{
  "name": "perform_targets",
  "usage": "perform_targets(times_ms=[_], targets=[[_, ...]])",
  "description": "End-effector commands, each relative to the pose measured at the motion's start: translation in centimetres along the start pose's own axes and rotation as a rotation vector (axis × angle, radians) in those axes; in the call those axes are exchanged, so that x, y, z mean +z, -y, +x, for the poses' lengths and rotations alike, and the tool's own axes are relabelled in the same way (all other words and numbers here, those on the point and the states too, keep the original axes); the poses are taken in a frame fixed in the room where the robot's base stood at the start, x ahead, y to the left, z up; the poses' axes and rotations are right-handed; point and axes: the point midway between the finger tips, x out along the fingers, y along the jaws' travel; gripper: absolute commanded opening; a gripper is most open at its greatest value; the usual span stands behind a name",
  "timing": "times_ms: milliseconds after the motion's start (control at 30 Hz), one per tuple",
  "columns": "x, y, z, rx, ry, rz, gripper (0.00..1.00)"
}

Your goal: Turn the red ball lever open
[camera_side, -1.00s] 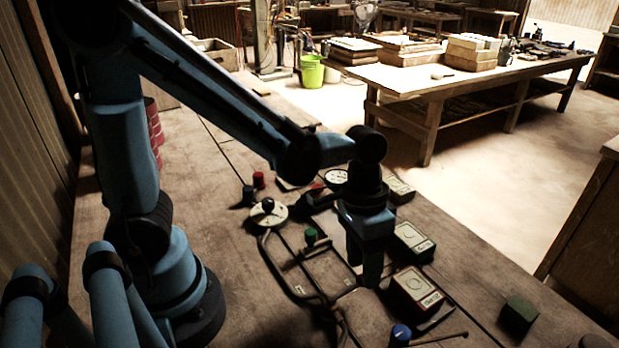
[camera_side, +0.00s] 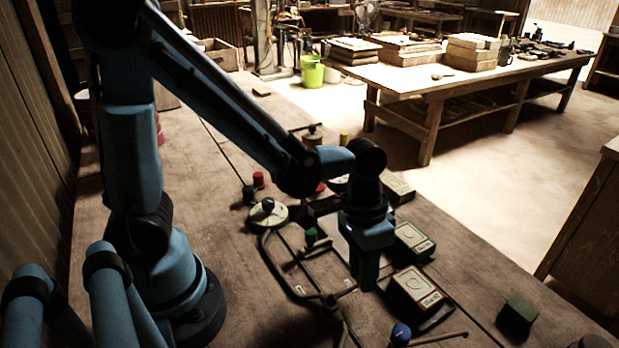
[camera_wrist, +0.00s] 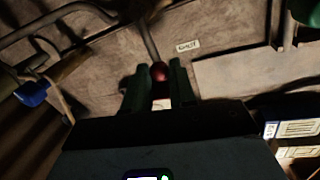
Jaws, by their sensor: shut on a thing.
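The red ball (camera_wrist: 159,71) of the lever shows between my two fingers in the wrist view. My gripper (camera_wrist: 158,78) is shut on it, with one dark green finger on each side. A pipe or rod runs up from near the ball in that view. In the side view my gripper (camera_side: 365,284) points down in front of the boxes on the bench, and its fingers hide the red ball there. How far the lever is turned cannot be told.
A blue-knobbed lever (camera_side: 401,334) stands at the front, and a green-knobbed one (camera_side: 311,237) left of my gripper. Bent pipes (camera_side: 305,294) run close by on the left. Labelled boxes (camera_side: 417,287) sit close on the right. A dark green block (camera_side: 517,315) lies farther right.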

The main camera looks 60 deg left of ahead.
Motion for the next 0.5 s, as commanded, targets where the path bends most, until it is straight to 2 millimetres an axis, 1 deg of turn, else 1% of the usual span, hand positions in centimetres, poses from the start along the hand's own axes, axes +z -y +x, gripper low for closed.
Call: perform_targets(times_ms=[267, 500], targets=[[0.02, 0.02, -0.02, 0.001, -0.001, -0.006, 0.00], [0.19, 0.48, -0.10, 0.000, -0.014, -0.078, 0.00]])
